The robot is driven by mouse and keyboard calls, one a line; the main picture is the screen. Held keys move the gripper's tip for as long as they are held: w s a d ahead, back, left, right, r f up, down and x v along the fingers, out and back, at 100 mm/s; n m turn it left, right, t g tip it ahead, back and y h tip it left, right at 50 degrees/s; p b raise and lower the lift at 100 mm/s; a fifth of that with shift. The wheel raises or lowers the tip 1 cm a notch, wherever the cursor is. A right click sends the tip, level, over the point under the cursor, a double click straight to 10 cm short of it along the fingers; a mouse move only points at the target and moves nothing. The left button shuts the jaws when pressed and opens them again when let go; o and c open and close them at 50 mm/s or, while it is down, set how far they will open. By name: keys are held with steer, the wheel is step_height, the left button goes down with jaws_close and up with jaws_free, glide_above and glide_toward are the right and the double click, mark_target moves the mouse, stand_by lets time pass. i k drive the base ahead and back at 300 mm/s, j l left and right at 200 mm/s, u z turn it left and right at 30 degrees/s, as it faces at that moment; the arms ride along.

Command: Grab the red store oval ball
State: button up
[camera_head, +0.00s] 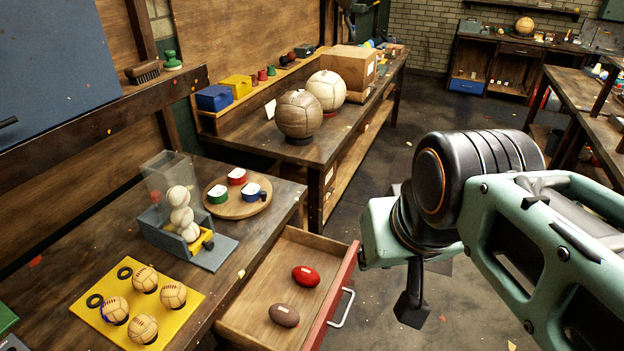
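A small red oval ball (305,276) with a pale label lies in the open drawer (258,290), near the drawer's red front. A brown oval ball (284,315) with a pale label lies in the same drawer, nearer the camera. My gripper (412,308) is dark and hangs below my arm, over the floor to the right of the drawer. It is apart from both oval balls. Its fingers look dark and overlap in this view, so its opening and anything between the fingers cannot be made out.
The drawer has a metal handle (343,308) sticking out to the right. On the bench above stand a yellow board (185,278) with several small balls, a clear dispenser (165,180) and a round wooden tray (238,209). Floor (375,265) between drawer and gripper is clear.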

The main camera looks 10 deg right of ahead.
mark_target(307, 276)
steer(key=i+l+u, duration=0.1)
steer(key=u, duration=0.3)
steer(key=l+u, duration=0.1)
steer(key=u, duration=0.3)
steer(key=i+l+u, duration=0.1)
steer(key=u, duration=0.35)
steer(key=l+u, duration=0.5)
steer(key=l, duration=0.25)
steer(key=l+u, duration=0.4)
steer(key=l, duration=1.2)
steer(key=k, duration=0.1)
